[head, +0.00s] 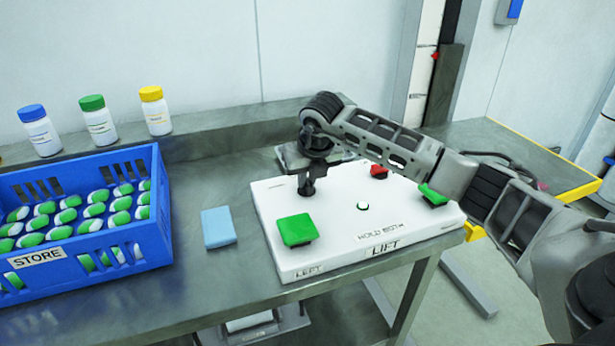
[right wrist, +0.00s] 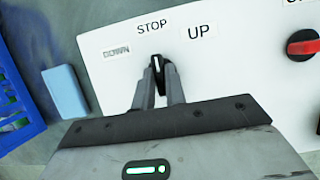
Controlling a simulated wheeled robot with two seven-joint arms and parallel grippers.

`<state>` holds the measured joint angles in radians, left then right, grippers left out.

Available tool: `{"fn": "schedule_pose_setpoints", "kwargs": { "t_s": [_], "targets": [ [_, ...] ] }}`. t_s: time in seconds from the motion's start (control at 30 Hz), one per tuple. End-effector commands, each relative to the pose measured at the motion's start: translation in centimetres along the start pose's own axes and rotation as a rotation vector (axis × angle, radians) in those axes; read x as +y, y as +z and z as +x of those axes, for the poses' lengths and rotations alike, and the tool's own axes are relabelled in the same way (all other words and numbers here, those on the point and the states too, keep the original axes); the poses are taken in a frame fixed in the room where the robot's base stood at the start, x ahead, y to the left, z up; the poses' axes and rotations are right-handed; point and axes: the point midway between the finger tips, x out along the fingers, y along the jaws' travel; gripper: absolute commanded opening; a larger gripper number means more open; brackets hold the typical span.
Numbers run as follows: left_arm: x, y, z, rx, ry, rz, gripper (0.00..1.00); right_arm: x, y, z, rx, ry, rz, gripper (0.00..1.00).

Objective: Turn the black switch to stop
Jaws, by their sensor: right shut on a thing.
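The black switch (right wrist: 157,64) sits on the white control panel (right wrist: 105,80), with labels DOWN, STOP and UP around it. A white mark on it points nearly straight up in the right wrist view, roughly toward the STOP label (right wrist: 152,28). My right gripper (right wrist: 158,75) is shut on the switch, one finger on each side. In the head view my right gripper (head: 306,188) reaches down to the back left part of the panel (head: 350,253) and hides the switch there. My left gripper is not in view.
The panel also carries a green button (head: 296,229) at front left, another green button (head: 433,195) at right and a red knob (head: 379,171). A blue block (head: 218,227) and a blue STORE crate (head: 100,262) stand to the left. Several bottles stand on the back ledge.

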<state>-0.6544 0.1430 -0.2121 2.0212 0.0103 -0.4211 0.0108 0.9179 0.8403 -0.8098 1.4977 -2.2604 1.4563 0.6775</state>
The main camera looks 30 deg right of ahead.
Motion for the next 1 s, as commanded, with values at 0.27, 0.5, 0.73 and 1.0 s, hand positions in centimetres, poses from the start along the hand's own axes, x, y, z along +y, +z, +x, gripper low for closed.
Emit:
{"fn": "schedule_pose_setpoints", "kwargs": {
  "t_s": [0.27,0.5,0.73,1.0],
  "targets": [
    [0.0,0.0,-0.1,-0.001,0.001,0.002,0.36,-0.1,0.1,-0.1,-0.003,0.001,0.001,0.35],
    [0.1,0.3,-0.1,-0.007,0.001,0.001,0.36,0.0,0.1,-0.1,-0.002,0.001,0.0,0.35],
    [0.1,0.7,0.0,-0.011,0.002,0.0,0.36,0.0,0.1,-2.2,-0.006,0.003,0.0,0.35],
    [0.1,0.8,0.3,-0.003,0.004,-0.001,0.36,-0.1,0.1,-8.6,-0.009,0.002,-0.002,0.35]
  ]
}}
